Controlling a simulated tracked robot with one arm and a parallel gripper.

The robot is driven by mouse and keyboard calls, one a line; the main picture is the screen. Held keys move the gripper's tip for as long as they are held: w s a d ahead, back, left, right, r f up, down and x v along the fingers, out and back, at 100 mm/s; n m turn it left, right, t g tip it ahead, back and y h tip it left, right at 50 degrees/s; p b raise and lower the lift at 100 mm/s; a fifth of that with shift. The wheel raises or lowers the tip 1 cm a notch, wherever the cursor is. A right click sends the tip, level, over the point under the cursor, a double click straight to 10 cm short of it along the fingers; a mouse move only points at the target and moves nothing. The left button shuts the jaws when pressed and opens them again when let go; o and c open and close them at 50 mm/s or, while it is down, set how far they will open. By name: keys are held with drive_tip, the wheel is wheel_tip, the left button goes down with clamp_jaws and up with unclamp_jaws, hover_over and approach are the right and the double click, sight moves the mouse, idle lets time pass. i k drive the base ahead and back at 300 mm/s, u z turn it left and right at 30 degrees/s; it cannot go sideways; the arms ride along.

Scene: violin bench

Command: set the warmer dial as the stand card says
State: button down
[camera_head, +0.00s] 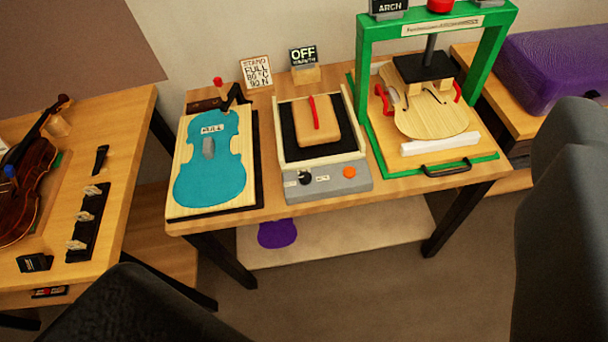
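The warmer (350,184) stands mid-bench, a grey-fronted box with a dark bed. Its black dial (305,178) is on the front's left, between small white labels too small to read; its pointer direction cannot be told. An orange button (349,172) is on the right. The white stand card (256,73) stands behind; it seems to read "STAND FULL" above smaller unclear lines. A dark sign (303,56) behind the warmer reads "OFF" above smaller text. My gripper (350,190) shows as two dark, blurred fingers wide apart at lower left and right, apart from the dial and empty.
A tan block (323,132) with a red strip lies on the warmer bed. A blue violin-shaped form (209,180) is left; a green press (364,90) with a violin plate is right. A violin bench (110,200) stands at far left. Floor in front is clear.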

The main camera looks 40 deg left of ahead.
sight(305, 177)
drive_tip(key=z, duration=0.05)
drive_tip(key=k, duration=0.5)
drive_tip(key=u, duration=0.65)
drive_tip(key=i, duration=1.1)
drive_tip(key=z, duration=0.55)
